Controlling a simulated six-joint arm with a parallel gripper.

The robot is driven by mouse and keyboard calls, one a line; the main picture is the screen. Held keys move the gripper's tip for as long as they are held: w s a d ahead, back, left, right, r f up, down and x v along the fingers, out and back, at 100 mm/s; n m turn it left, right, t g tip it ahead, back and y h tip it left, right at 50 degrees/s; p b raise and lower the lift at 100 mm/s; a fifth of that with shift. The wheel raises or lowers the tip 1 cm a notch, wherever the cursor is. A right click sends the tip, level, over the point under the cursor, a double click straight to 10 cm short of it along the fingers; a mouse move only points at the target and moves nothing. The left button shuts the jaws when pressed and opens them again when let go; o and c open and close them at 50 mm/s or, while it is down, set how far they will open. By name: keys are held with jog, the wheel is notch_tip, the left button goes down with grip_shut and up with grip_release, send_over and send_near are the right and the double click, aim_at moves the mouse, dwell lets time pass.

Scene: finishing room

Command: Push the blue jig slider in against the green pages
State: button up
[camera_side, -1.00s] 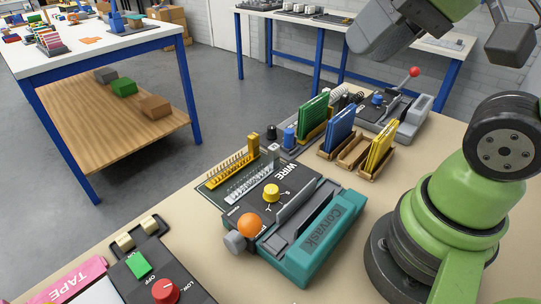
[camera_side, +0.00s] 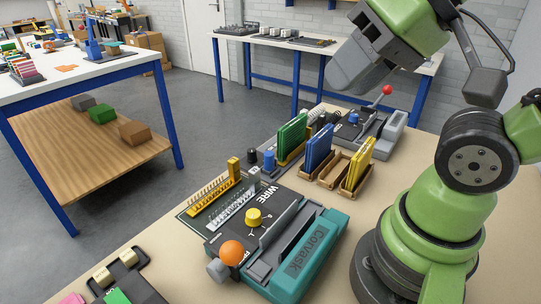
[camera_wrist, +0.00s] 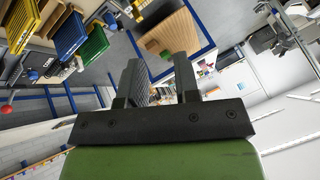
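The green pages (camera_side: 292,137) stand upright in a jig on the bench; their green edge also shows at the top left of the wrist view (camera_wrist: 20,24). The blue jig slider (camera_side: 269,161) is the small blue block just left of them in the side view. I cannot tell whether a small gap separates it from the pages. My gripper (camera_side: 345,78) is raised above and behind the bench items, apart from the jig. In the wrist view its two fingers (camera_wrist: 160,80) are apart with nothing between them.
Blue pages (camera_side: 319,147) and yellow pages (camera_side: 358,164) stand in wooden holders to the right of the green pages. A teal-and-black binding machine (camera_side: 309,258) is in front. A grey device with a red-knobbed lever (camera_side: 387,90) stands behind.

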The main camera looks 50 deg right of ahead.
dwell(0.4)
jog(key=shift+w, duration=0.1)
jog(key=c, duration=0.5)
jog(key=w+d+n, duration=0.1)
jog(key=w+n, duration=0.1)
jog(key=w+d+f+n+g+h, duration=0.1)
jog(key=w+n, duration=0.1)
jog(key=n, duration=0.1)
jog(key=w+d+f+n+g+h, duration=0.1)
jog(key=w+n, duration=0.1)
jog(key=n, duration=0.1)
jog(key=shift+w+f, duration=0.2)
jog(key=shift+w, duration=0.1)
grip_shut()
jog(key=n+g+h, duration=0.3)
jog(key=n+h, duration=0.1)
jog(key=n, duration=1.5)
send_over(269, 168)
jog(key=a, duration=0.2)
jog(key=f, duration=1.5)
jog(key=s+f, duration=0.1)
jog(key=f, duration=0.7)
